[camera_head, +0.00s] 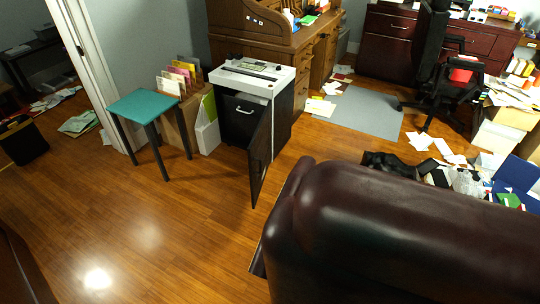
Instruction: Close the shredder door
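The shredder (282,92) stands on the floor against the wooden desk, with a white top and a black body. Its black door (260,158) is swung open on the right side of the front and sticks out toward me over the floor. Inside the opening is a black bin (240,118) with a white handle. Neither of my grippers shows in the head view.
A teal-topped stool (145,105) and file holders with folders (180,80) stand left of the shredder. A dark leather couch (400,235) fills the lower right, close to the door. Papers litter the floor at right. Wood floor (165,220) is clear at lower left.

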